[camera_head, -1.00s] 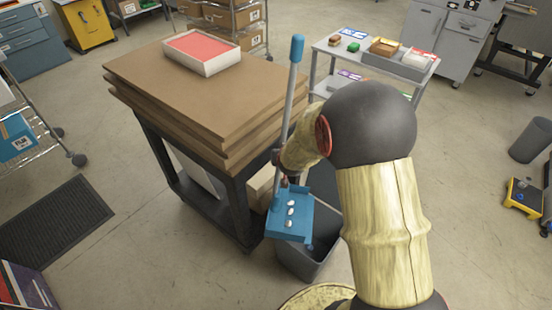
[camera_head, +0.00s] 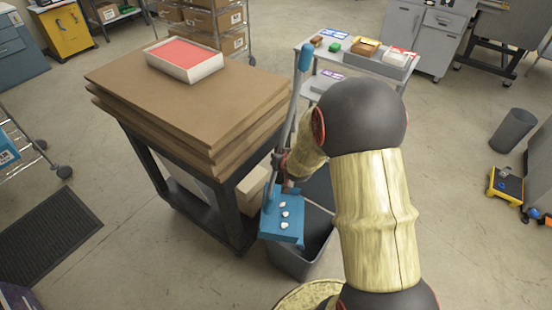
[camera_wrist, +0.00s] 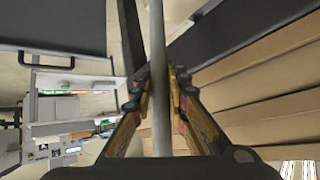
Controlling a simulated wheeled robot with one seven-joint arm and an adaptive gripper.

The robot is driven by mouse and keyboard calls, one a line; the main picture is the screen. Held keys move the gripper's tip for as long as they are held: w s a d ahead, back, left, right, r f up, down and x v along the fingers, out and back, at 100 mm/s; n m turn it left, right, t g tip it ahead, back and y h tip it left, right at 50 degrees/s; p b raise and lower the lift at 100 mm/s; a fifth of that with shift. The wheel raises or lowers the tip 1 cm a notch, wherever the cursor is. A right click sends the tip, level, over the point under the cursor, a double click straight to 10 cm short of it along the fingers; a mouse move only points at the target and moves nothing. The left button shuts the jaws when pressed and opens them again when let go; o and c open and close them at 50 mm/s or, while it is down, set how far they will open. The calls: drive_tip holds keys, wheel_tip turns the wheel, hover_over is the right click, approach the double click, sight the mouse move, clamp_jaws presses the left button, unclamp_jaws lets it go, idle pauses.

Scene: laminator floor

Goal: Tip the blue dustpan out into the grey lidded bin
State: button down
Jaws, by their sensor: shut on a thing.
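The blue dustpan (camera_head: 284,222) hangs on its long grey handle, which ends in a blue grip (camera_head: 305,56). Several small white pieces (camera_head: 285,212) lie in the pan. My gripper (camera_head: 287,172) is shut on the grey handle, above the pan; in the wrist view the handle (camera_wrist: 158,90) runs between the fingers. The grey bin (camera_head: 305,258) stands on the floor under and to the right of the pan, its mouth partly open to view. The pan overlaps the bin's left side in the head view. My arm hides part of the bin's right side.
A dark cart stacked with brown boards (camera_head: 190,105) stands close to the left of the bin, with a box of red material (camera_head: 184,58) on top. A grey trolley (camera_head: 390,68) stands behind. Another grey bin (camera_head: 513,130) is at the right.

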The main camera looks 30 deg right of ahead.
drive_tip(key=shift+s+d+f+t+y+p, duration=0.15)
drive_tip(key=shift+s+d+t+y+p, duration=0.15)
drive_tip(key=shift+s+d+p, duration=0.9)
drive_tip(key=shift+s, duration=0.1)
drive_tip(key=shift+m+t+y, duration=0.3)
drive_tip(key=shift+m+y, duration=0.1)
drive_tip(key=shift+m, duration=0.1)
drive_tip(key=s+d+p, duration=0.3)
drive_tip(key=d, duration=0.1)
drive_tip(key=shift+r+p, duration=0.35)
drive_tip(key=shift+s+d, duration=0.1)
drive_tip(key=shift+t, duration=0.4)
drive_tip(key=s+d+p, duration=0.1)
drive_tip(key=d, duration=0.1)
drive_tip(key=s+d+p, duration=0.1)
drive_tip(key=s, duration=0.1)
drive_tip(key=shift+d+p, duration=0.3)
drive_tip(key=shift+d, duration=0.1)
drive_tip(key=shift+w+a, duration=0.1)
idle(0.4)
